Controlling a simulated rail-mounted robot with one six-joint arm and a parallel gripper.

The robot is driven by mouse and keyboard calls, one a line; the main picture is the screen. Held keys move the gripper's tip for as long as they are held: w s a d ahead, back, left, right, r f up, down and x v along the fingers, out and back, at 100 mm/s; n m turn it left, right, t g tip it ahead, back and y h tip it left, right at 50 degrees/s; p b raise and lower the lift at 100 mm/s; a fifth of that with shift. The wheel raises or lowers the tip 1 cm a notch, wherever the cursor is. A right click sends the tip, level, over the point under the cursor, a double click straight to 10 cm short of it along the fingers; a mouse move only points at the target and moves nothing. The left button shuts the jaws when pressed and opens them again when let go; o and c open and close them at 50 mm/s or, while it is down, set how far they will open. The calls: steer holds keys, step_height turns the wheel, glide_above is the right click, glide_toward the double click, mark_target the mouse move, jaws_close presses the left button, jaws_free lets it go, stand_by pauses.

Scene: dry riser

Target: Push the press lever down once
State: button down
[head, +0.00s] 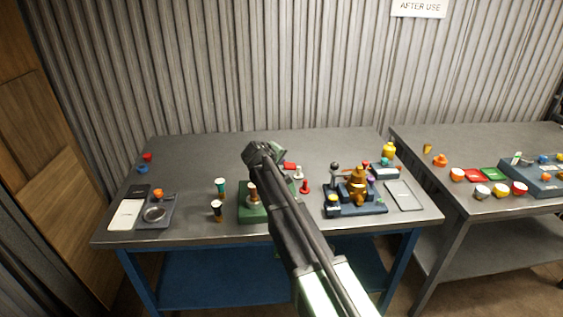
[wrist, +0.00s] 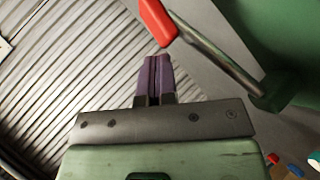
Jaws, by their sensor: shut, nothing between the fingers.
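The press lever is a metal rod (wrist: 215,62) with a red grip (wrist: 157,20). In the wrist view it slants from the green press (wrist: 285,40) at the right up to the top middle. My gripper (wrist: 157,58) is shut and empty, its purple fingers together. In the picture the red grip lies just beyond the fingertips with a small gap; I cannot tell the depth between them. In the head view the red grip (head: 290,166) shows beside my arm's end, and the green press base (head: 253,213) is partly hidden by my arm. The fingertips are hidden there.
A grey tray (head: 170,222) is at the left. The table's (head: 205,150) back left is mostly clear.

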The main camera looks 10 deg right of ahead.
steer(key=shift+d+f+b, duration=0.25)
steer(key=shift+f+b, duration=0.3)
steer(key=shift+f, duration=0.1)
stand_by(0.5)
steer(key=shift+r, duration=0.1)
stand_by(0.4)
steer(key=shift+w+a+r+p, duration=0.1)
steer(key=shift+a+r+p, duration=0.2)
steer(key=shift+r+p, duration=0.45)
steer(key=shift+s+a+r+p, duration=0.1)
steer(key=shift+a+r+p, duration=0.15)
steer(key=shift+r+p, duration=0.45)
steer(key=shift+w+a+r+p, duration=0.1)
steer(key=shift+a+r+p, duration=0.2)
steer(key=shift+r+p, duration=0.4)
steer(key=r+p, duration=0.1)
steer(key=a+r+p, duration=0.1)
steer(key=r+p, duration=0.1)
steer(key=a+r+p, duration=0.1)
steer(key=shift+w+r+p, duration=0.1)
steer(key=shift+r+p, duration=0.2)
steer(key=shift+p, duration=0.05)
